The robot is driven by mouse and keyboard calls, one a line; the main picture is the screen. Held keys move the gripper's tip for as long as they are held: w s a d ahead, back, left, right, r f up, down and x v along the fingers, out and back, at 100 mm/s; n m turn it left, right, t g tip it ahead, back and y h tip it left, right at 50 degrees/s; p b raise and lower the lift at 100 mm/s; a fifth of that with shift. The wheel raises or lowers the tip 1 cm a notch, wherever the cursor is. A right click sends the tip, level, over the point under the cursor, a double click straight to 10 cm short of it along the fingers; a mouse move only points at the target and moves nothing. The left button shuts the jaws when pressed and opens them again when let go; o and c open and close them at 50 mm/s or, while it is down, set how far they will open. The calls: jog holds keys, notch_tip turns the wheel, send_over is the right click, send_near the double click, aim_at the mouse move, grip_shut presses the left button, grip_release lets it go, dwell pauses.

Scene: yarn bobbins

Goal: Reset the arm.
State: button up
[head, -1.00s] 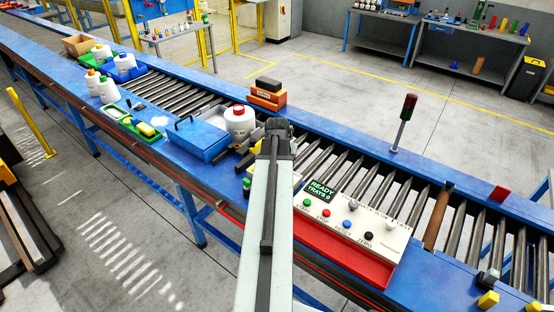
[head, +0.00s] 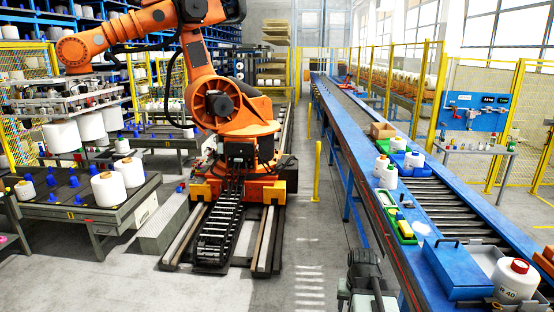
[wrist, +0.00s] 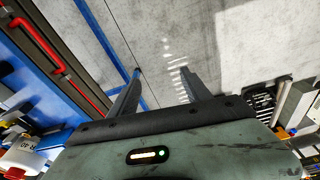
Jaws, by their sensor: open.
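My gripper (wrist: 160,74) shows in the wrist view with its two dark fingers spread apart. Nothing is between them, and bare grey floor lies beyond. In the head view my arm (head: 364,285) rises from the bottom edge, just left of the blue conveyor (head: 365,172). The fingers cannot be made out in that view.
A blue lidded box (head: 455,268) and a red-capped white bobbin (head: 516,281) stand on the conveyor near my arm. An orange robot (head: 228,105) stands on floor rails at left. Clear floor (head: 312,250) lies between. A yellow post (head: 317,170) stands there.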

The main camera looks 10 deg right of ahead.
jog(key=a+n, duration=0.4)
jog(key=a, duration=1.5)
notch_tip(320, 180, down, 19)
jog(key=s+g+b, duration=0.1)
jog(key=s+b, duration=0.1)
jog(key=b, duration=1.6)
jog(key=shift+s+a+r+g+y, duration=0.2)
jog(key=shift+s+g+y, duration=0.1)
jog(key=shift+y, duration=0.1)
